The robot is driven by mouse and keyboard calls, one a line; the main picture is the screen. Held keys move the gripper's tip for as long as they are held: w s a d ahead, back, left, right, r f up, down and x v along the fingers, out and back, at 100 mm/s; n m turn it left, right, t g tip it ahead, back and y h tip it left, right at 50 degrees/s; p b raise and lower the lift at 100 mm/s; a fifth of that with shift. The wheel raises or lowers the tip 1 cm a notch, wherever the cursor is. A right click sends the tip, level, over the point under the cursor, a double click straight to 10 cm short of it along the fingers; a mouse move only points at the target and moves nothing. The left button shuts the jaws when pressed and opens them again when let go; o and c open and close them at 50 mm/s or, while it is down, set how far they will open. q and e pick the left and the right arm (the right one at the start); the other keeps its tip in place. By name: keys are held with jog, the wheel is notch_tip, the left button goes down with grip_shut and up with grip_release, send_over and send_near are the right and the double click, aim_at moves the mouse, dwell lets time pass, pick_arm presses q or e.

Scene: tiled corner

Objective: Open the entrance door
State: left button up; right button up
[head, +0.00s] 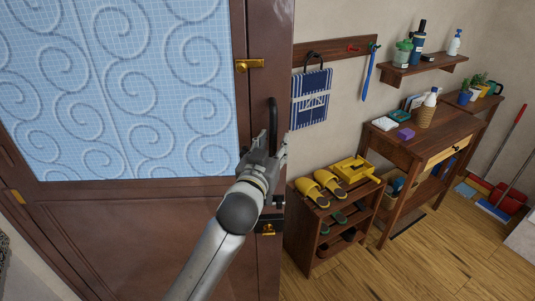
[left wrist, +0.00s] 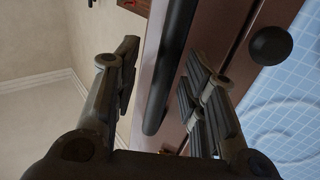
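The entrance door (head: 130,225) fills the left of the head view, brown with a blue swirl-patterned glass pane (head: 120,85). A black vertical bar handle (head: 273,118) is near its right edge; the left wrist view shows the bar (left wrist: 170,65) too. My left gripper (head: 274,153) is at the handle's lower part, hiding some of it. In the left wrist view its fingers are apart, one on each side of the bar, with visible gaps. I cannot tell whether the door is ajar. My right gripper is in neither view.
A brass latch (head: 249,65) is above the handle and a brass lock (head: 268,229) below. Wooden floor (head: 440,250) is clear at lower right.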

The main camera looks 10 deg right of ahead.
pick_arm(q)
jog(key=v, duration=1.2)
jog(key=shift+r, duration=0.2)
jog(key=a+f+g+y+b, duration=0.2)
jog(key=a+f+g, duration=0.15)
jog(key=f, duration=1.55)
jog(key=a+f+g+y+b, duration=0.2)
jog(key=a+f, duration=0.2)
jog(key=f, duration=1.5)
jog(key=s+a+f+n+g+y+b, duration=0.15)
jog(key=s+a+f, duration=0.35)
jog(key=f, duration=0.6)
jog(key=s+a+f+g, duration=0.2)
jog(key=s+f, duration=0.4)
jog(key=f, duration=0.5)
jog(key=s+a+f+g+b, duration=0.1)
jog(key=s+a+f, duration=0.3)
jog(key=s, duration=0.7)
jog(key=s+a+f+g+y+b, duration=0.1)
jog(key=s+a+f+g, duration=0.2)
jog(key=s+f, duration=0.6)
jog(key=s+a+f+n+g+y+b, duration=0.1)
jog(key=s+a+f, duration=0.5)
jog(key=s, duration=0.8)
jog(key=shift+s+a+f+g, duration=0.2)
jog(key=shift+s+f+g, duration=0.15)
jog(key=shift+g, duration=0.35)
